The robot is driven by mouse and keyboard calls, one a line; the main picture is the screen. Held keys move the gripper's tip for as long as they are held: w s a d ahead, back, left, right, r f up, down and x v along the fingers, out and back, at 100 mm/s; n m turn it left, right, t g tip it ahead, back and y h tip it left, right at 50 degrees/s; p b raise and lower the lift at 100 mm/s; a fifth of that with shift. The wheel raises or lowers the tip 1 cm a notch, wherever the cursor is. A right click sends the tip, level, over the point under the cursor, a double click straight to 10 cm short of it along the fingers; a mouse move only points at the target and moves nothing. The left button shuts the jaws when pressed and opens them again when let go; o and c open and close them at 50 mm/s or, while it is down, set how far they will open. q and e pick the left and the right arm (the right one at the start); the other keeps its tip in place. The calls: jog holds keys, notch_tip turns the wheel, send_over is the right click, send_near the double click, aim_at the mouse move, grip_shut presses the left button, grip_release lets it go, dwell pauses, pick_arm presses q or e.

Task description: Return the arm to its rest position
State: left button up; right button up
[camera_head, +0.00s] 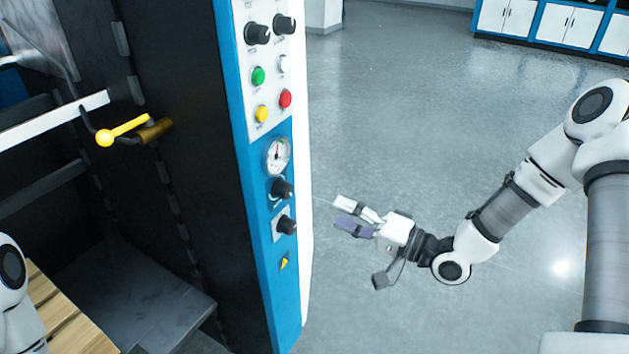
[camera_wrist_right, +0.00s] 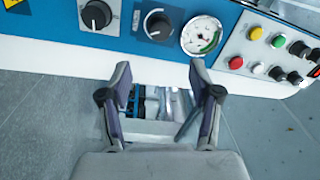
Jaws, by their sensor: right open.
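My right arm (camera_head: 500,210) reaches in from the right in the head view. Its gripper (camera_head: 350,215) is in the air over the floor, just right of the machine's control panel (camera_head: 264,180), and apart from it. In the right wrist view, the fingers of this gripper (camera_wrist_right: 162,95) are spread with nothing between them, below the panel's knobs and gauge. A white link of my left arm (camera_head: 15,295) shows at the lower left edge in the head view; its gripper is out of view.
The panel carries knobs, coloured buttons and a gauge (camera_head: 278,157). A yellow-knobbed lever (camera_head: 125,130) sticks out of the dark machine body on the left. Wooden slats (camera_head: 65,315) lie at the lower left. White cabinets (camera_head: 560,22) stand far back. The grey floor (camera_head: 430,110) between is clear.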

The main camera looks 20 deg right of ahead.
jog(key=s+a+f+n+g+h, duration=0.1)
jog(key=s+a+f+g+h, duration=0.15)
jog(key=s+f, duration=0.45)
jog(key=s+a+f+g+h, duration=0.1)
jog(key=s+a+f+g, duration=0.2)
jog(key=f, duration=0.8)
jog(key=s+a+f+n+g+h, duration=0.15)
jog(key=s+f+g, duration=0.25)
jog(key=f, duration=0.4)
jog(key=s+d+f+n+g+h, duration=0.4)
jog(key=s+d+f+g+h, duration=0.1)
jog(key=s, duration=0.6)
jog(key=shift+s+d+f+h, duration=0.2)
jog(key=shift+s+d+h, duration=0.05)
jog(key=shift+d+h, duration=0.5)
